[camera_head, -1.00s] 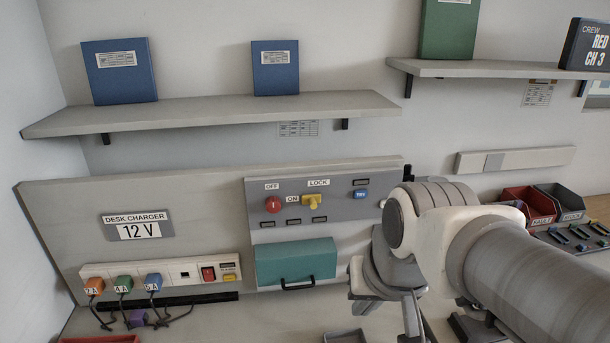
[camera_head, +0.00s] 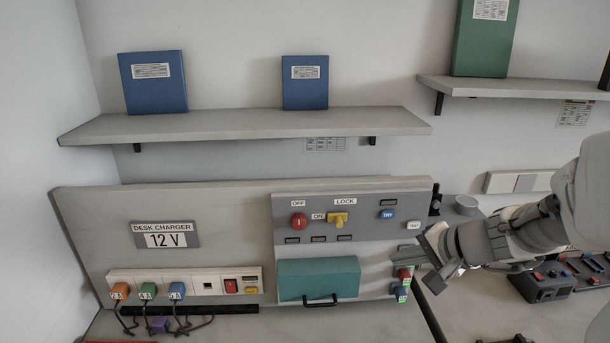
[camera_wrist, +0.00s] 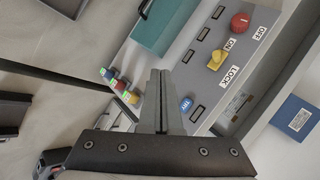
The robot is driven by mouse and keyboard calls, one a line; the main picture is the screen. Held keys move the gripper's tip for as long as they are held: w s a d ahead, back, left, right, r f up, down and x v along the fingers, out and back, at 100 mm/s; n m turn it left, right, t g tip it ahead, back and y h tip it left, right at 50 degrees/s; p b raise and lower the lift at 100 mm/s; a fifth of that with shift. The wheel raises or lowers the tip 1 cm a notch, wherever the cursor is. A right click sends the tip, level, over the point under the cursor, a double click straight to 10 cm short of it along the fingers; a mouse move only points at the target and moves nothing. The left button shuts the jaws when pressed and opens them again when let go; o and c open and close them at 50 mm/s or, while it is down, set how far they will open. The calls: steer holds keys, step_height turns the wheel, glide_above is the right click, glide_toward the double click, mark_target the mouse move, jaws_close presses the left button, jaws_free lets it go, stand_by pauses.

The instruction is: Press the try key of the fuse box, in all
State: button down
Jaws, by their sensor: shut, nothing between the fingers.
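The fuse box is a grey panel (camera_head: 353,229) on the back board, with a teal cover (camera_head: 318,278) below that has a dark handle. The blue try key (camera_head: 387,214) is at the panel's upper right, and it also shows in the wrist view (camera_wrist: 185,104). To its left are a red OFF/ON knob (camera_head: 299,221) and a yellow LOCK switch (camera_head: 338,219). My gripper (camera_head: 395,257) is shut and empty, below the try key and apart from it. In the wrist view the closed fingers (camera_wrist: 160,78) point at the panel, just beside the key.
A white key (camera_head: 414,225) sits right of the try key. Small coloured fuses (camera_head: 404,276) stand at the panel's right edge, close to my gripper. A shelf (camera_head: 250,123) with blue binders runs above. A charger strip (camera_head: 185,281) lies left.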

mark_target(387, 214)
steer(key=d, duration=0.1)
steer(key=w, duration=0.1)
steer(key=d, duration=0.1)
steer(key=shift+w+d+r+m+t+h, duration=0.25)
steer(key=shift+w+d+m+t+h, duration=0.05)
steer(key=shift+w+m+t, duration=0.1)
steer(key=w+p, duration=0.1)
steer(key=w, duration=0.7)
steer(key=shift+w+p, duration=0.3)
steer(key=shift+w, duration=0.05)
steer(key=shift+w, duration=0.1)
stand_by(1.6)
steer(key=shift+w, duration=0.35)
